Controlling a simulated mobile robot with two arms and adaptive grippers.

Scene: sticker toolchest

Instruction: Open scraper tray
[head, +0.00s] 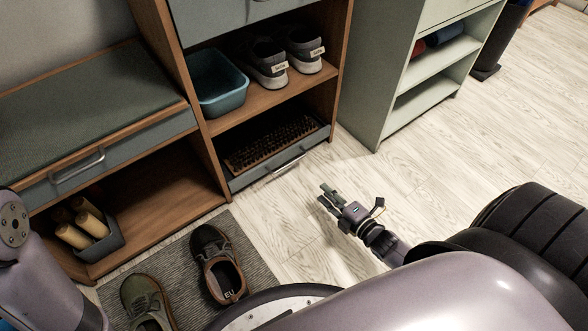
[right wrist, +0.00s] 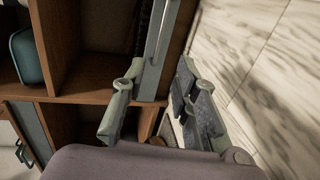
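The scraper tray (head: 234,183) is the low grey-fronted drawer at the bottom of the wooden cabinet, with a dark bristle mat (head: 270,144) inside. Its metal bar handle (head: 289,164) runs along the front. In the right wrist view the tray front (right wrist: 152,82) and its handle (right wrist: 162,30) lie beyond the fingers. My right gripper (head: 328,193) is over the floor, in front and to the right of the tray, apart from the handle. Its fingers (right wrist: 158,110) are spread and empty. My left arm shows at the left edge; its gripper is out of view.
Above the tray, a shelf holds a blue basin (head: 222,100) and grey sneakers (head: 267,80). A bench drawer (head: 60,188) and a bin of rolls (head: 104,246) are left. Shoes (head: 216,262) lie on a mat (head: 246,237). A pale green shelf (head: 372,95) stands right. Floor between is clear.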

